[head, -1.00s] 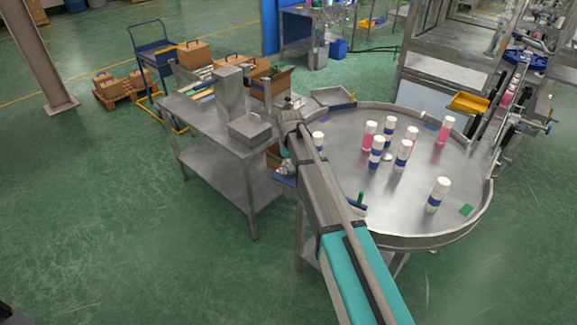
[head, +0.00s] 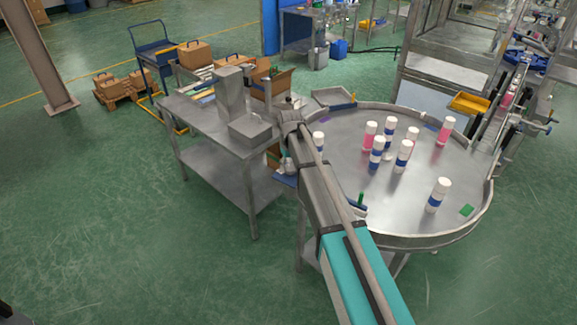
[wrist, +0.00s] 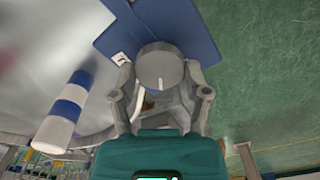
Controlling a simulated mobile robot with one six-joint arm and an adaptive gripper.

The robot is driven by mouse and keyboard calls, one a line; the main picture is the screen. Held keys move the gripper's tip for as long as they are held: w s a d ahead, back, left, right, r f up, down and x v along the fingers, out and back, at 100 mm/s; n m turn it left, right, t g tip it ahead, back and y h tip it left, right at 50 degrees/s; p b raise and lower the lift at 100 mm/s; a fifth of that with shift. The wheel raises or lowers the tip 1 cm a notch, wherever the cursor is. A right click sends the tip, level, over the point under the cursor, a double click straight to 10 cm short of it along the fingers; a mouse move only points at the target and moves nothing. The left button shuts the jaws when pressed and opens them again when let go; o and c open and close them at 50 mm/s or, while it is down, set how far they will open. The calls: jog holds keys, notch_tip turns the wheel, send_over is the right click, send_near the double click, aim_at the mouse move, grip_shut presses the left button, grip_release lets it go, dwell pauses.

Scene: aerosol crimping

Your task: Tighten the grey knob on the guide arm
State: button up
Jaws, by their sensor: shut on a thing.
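The grey knob (wrist: 160,68) is a round cap with a white line on its face, seen in the wrist view. It sits against a flat blue plate (wrist: 205,35) with a small white label. My gripper (wrist: 159,85) is shut on the knob, with one finger on each side of it. In the head view my gripper is mostly hidden behind my arm, at the left rim of the round table. The knob cannot be made out there, and I cannot tell which part is the guide arm.
The round steel table (head: 335,180) holds several white-capped bottles; one blue-and-white bottle (wrist: 67,108) is left of my gripper in the wrist view. A steel side table (head: 195,130) stands close on the left. Green floor (head: 110,230) is open at front left.

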jog(key=m, duration=1.2)
jog(key=shift+m, duration=0.3)
dwell(0.3)
jog(key=o, duration=1.1)
jog(key=shift+r, duration=0.1)
